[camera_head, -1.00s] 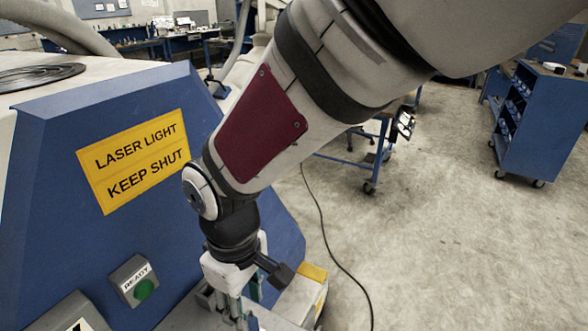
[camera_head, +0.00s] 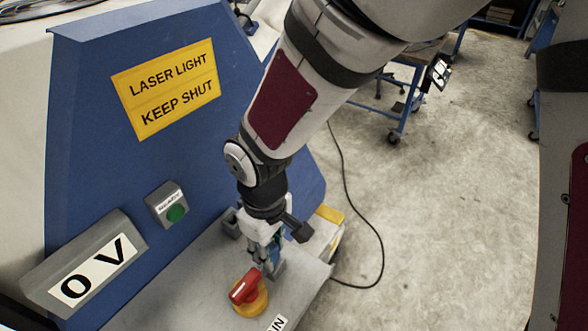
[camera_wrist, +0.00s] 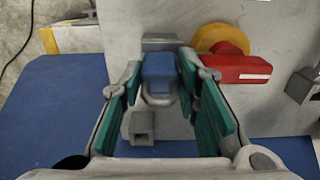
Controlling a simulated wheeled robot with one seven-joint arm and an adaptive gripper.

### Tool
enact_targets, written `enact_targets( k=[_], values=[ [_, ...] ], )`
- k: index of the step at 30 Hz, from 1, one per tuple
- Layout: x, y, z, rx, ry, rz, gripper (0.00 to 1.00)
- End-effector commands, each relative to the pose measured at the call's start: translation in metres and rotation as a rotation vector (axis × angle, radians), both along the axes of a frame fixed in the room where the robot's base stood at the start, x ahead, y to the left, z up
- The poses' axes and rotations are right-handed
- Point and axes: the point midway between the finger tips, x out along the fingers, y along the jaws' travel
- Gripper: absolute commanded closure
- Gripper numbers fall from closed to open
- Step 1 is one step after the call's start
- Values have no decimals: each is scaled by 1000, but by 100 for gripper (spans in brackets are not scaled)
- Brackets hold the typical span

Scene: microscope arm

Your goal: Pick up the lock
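The lock (camera_wrist: 158,73) is a padlock with a blue body and a grey shackle. It is near the middle of the wrist view, by grey metal fittings on the grey panel. My gripper (camera_wrist: 160,82) has its teal-padded fingers spread, one on each side of the lock. The gap between the fingers is wider than the lock, and I cannot tell whether either finger touches it. In the head view my gripper (camera_head: 263,248) points down over the grey ledge, and the arm and fingers largely hide the lock there.
A red rotary switch (camera_head: 243,287) on a yellow disc sits close to my gripper; the red handle (camera_wrist: 238,70) is right of the fingers. A box with a green button (camera_head: 177,213) and a 0 V display (camera_head: 92,272) stand left. A black cable (camera_head: 383,240) lies on the floor.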

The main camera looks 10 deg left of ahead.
Motion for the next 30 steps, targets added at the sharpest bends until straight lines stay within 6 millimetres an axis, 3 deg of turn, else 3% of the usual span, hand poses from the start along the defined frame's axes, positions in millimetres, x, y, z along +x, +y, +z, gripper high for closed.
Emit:
enact_targets(
  k=[1,3,14,24,30],
  values=[
    [0,0,0,0,0,0,88],
    [0,0,0,0,0,0,100],
    [1,0,8,1,-2,-1,100],
    [1,1,70,4,-5,-2,100],
    [1,1,95,2,-1,-4,100]
  ],
)
